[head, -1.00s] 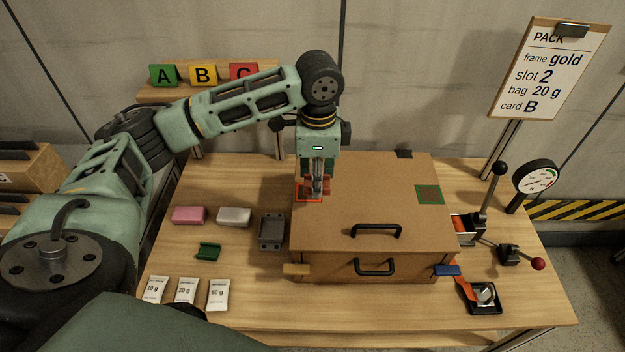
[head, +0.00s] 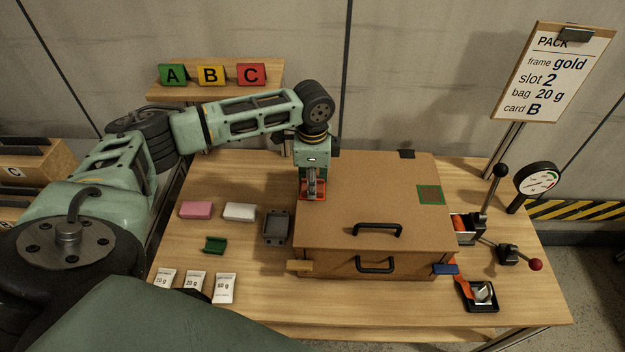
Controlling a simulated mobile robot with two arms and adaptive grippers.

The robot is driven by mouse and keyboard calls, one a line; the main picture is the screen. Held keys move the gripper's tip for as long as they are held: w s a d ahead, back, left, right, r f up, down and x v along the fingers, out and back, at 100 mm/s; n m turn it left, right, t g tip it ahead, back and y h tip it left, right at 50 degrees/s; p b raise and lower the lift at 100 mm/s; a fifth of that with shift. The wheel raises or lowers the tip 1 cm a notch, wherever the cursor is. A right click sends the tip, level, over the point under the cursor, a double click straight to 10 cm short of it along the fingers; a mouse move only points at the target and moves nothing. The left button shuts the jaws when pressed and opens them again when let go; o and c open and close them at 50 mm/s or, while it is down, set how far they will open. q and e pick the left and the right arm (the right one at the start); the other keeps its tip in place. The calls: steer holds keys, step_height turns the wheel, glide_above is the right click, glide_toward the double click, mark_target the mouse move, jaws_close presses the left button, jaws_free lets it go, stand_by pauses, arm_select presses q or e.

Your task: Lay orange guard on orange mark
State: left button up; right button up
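The orange guard (head: 304,195) is at the fingertips of my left gripper (head: 313,191), at the left side of the brown box lid (head: 350,215). The gripper points straight down and its fingers look closed on the guard. The guard is over the orange mark, which the guard and fingers now mostly cover. I cannot tell whether the guard touches the lid. My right gripper is not in view.
A green square mark (head: 430,195) is on the lid's right side. The lid has a black handle (head: 378,229). A grey tray (head: 277,227), pink block (head: 196,210), white block (head: 239,212) and green part (head: 214,244) lie left of the box. Levers stand at right.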

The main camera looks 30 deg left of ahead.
arm_select(q)
steer(key=shift+f, duration=0.15)
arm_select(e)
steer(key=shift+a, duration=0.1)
arm_select(q)
steer(key=o, duration=1)
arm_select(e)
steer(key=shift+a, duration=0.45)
arm_select(q)
step_height(320, 180, up, 12)
steer(key=b, duration=0.3)
steer(key=shift+r, duration=0.2)
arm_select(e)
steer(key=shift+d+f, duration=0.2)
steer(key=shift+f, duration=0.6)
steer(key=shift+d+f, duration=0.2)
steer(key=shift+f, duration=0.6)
